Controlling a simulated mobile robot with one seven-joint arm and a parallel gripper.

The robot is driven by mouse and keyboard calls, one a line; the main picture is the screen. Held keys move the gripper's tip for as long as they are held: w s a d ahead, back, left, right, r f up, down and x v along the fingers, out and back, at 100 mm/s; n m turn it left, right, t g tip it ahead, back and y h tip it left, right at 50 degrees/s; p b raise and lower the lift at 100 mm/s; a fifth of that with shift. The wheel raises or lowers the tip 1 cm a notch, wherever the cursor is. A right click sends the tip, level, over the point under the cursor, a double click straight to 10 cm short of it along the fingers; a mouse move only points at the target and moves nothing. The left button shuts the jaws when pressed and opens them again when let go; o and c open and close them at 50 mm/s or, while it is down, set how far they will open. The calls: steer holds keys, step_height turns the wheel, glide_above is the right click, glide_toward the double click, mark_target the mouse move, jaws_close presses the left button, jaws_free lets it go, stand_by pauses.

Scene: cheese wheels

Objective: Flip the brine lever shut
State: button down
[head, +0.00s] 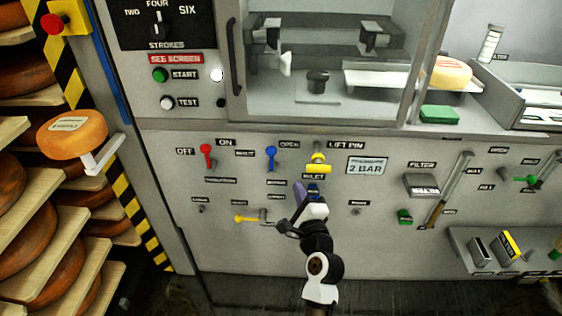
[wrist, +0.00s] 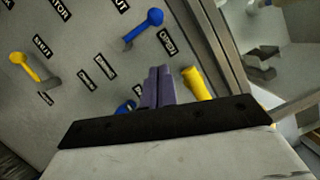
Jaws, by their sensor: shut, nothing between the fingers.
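A blue lever (head: 270,158) stands on the grey panel between a label at its left that seems to read SHUT and an OPEN label at its right. Its round knob points up in the head view. It also shows in the wrist view (wrist: 145,28), above my fingers. A yellow lever (head: 245,218) lies sideways lower left; it shows in the wrist view too (wrist: 28,66). Which one is marked brine is too small to read. My gripper (head: 299,190) has its purple fingers shut and empty, below and right of the blue lever, apart from both levers.
A yellow lift pin (head: 318,162) stands close above my gripper, and a blue fitting (head: 313,189) sits right beside it. A red lever (head: 206,155) is at the left. Cheese shelves (head: 55,245) fill the left edge.

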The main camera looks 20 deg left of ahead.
mark_target(272, 159)
steer(key=w+a+r+p, duration=0.2)
steer(key=w+a+p, duration=0.2)
steer(key=w+a, duration=0.2)
steer(key=shift+w+a, duration=0.3)
steer(key=shift+a, duration=0.4)
steer(key=shift+w, duration=0.1)
steer(key=shift+a+n, duration=0.1)
steer(key=shift+n, duration=0.2)
